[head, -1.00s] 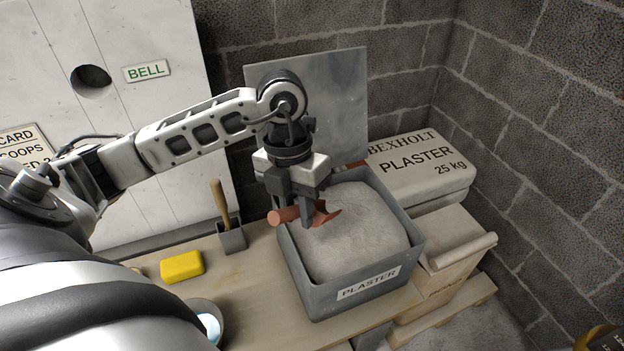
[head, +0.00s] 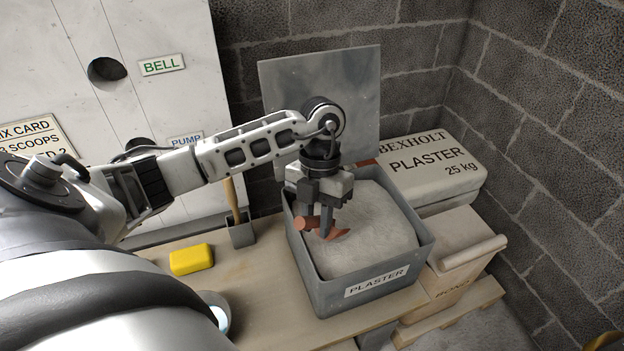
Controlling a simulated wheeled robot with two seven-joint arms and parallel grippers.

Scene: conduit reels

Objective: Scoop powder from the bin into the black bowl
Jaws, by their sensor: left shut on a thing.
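The grey bin (head: 424,261) labelled PLASTER stands on the bench, filled with pale powder (head: 375,240). My left gripper (head: 326,228) is shut on a reddish-brown scoop (head: 338,233), by its handle. The scoop is at the left part of the bin, at or just above the powder; I cannot tell whether it touches. A small round bowl (head: 224,326) with a light bluish inside shows at the bottom, partly hidden by my left arm. I cannot tell whether it is the black bowl. My right gripper is not in view.
A yellow sponge-like block (head: 191,260) and a grey holder (head: 241,233) with a wooden handle stand left of the bin. A metal sheet (head: 350,105) leans behind.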

